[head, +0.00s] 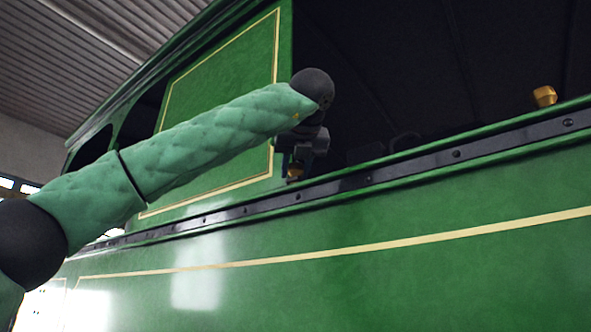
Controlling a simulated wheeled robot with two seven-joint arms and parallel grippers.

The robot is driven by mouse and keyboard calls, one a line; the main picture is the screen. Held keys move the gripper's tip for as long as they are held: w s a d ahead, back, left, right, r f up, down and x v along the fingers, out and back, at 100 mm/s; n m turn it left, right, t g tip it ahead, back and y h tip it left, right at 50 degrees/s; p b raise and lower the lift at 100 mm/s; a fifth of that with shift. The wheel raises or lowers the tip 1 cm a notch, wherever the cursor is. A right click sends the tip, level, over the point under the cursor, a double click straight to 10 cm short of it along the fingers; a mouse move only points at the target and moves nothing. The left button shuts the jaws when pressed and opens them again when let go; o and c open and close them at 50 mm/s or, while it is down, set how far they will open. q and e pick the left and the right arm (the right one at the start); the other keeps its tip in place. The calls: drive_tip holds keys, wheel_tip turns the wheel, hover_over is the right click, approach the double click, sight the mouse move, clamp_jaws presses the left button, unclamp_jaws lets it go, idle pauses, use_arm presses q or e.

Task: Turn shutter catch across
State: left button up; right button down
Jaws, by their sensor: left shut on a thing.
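My left arm comes in from the left, and its gripper (297,164) points down at the lower right corner of the green shutter panel (215,110). It is shut on a small brass piece, which I take to be the shutter catch (295,173), just above the dark riveted rail. The gripper hides most of the catch, so I cannot tell which way it is turned. A second brass piece (545,96) stands on the ledge at the far right, apart from the gripper. My right gripper is not in view.
The green tram side (400,270) with a cream line fills the lower picture. A dark riveted rail (410,172) runs along its top edge. The dark opening (440,70) right of the gripper looks mostly clear. A corrugated roof is at the upper left.

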use_arm(q)
drive_tip(key=o, duration=0.7)
drive_tip(key=shift+c, duration=0.2)
drive_tip(key=shift+s, duration=0.2)
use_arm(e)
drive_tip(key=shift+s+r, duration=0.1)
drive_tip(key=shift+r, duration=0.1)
use_arm(q)
drive_tip(key=shift+r, duration=0.1)
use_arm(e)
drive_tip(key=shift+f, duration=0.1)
use_arm(q)
drive_tip(key=shift+s, duration=0.25)
drive_tip(key=shift+b+v, duration=0.95)
drive_tip(key=shift+v, duration=2.8)
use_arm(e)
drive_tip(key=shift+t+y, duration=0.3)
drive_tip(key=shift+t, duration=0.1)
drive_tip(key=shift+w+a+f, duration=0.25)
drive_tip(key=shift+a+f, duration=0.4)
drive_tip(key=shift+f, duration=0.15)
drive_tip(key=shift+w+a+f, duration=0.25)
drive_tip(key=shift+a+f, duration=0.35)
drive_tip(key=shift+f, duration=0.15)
use_arm(q)
drive_tip(key=shift+w, duration=0.1)
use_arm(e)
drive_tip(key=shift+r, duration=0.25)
